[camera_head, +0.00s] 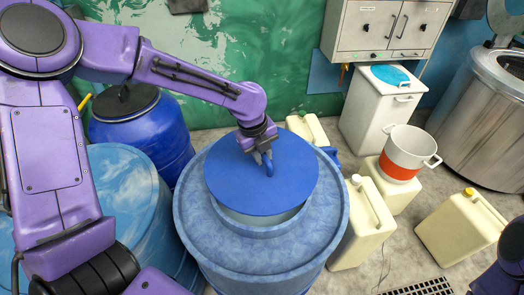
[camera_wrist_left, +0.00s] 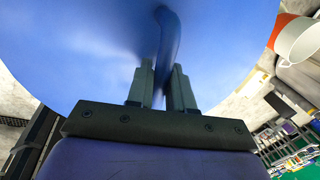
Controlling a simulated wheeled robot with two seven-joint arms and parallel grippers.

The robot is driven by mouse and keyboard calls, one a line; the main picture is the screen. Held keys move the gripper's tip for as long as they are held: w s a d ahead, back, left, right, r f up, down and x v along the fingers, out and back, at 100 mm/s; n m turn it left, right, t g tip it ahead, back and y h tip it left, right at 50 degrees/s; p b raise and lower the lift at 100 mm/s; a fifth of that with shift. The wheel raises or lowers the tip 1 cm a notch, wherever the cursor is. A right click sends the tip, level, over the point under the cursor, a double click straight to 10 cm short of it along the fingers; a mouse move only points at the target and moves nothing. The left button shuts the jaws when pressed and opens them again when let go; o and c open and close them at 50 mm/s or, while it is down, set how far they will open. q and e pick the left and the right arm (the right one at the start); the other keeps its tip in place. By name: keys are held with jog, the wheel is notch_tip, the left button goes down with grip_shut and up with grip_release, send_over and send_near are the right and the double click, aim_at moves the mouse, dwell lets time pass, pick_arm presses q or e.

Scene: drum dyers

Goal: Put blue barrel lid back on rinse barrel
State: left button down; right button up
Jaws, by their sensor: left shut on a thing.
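The blue lid (camera_head: 290,192) is a flat round disc with a raised handle. It lies over the opening of the rinse barrel (camera_head: 205,240), a large mottled blue drum in the middle of the head view. A pale band of the barrel's inner neck shows under the lid's front edge. My left gripper (camera_head: 263,158) is shut on the lid's handle. In the left wrist view the gripper (camera_wrist_left: 163,88) has its fingers on both sides of the blue handle (camera_wrist_left: 166,50), and the lid (camera_wrist_left: 90,40) fills the top. I cannot tell whether the lid touches the rim. My right gripper is not seen.
A dark blue barrel (camera_head: 140,130) and a light blue barrel (camera_head: 125,185) stand to the left. Cream jerrycans (camera_head: 362,225) and a white-and-orange bucket (camera_head: 405,150) are to the right. A steel drum (camera_head: 480,120) stands at far right. Some floor is clear between the jerrycans.

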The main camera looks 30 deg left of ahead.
pick_arm(q)
jog(key=shift+s+f+b, duration=0.25)
jog(key=shift+f+b, duration=0.05)
jog(key=shift+f, duration=0.35)
jog(key=shift+w+f+b, duration=0.2)
jog(key=shift+f+b, duration=0.2)
jog(key=shift+f, duration=0.6)
jog(key=shift+f+b, duration=0.85)
jog(key=shift+f, duration=1.35)
jog(key=shift+s+f, duration=0.1)
jog(key=shift+f, duration=0.15)
jog(key=c, duration=0.9)
grip_release()
jog(key=r, duration=0.3)
jog(key=s+r, duration=0.1)
jog(key=r, duration=0.3)
jog(key=a+r, duration=0.1)
jog(key=r, duration=0.2)
jog(key=shift+s+a+r, duration=0.1)
jog(key=shift+s+r, duration=0.05)
jog(key=shift+s, duration=0.2)
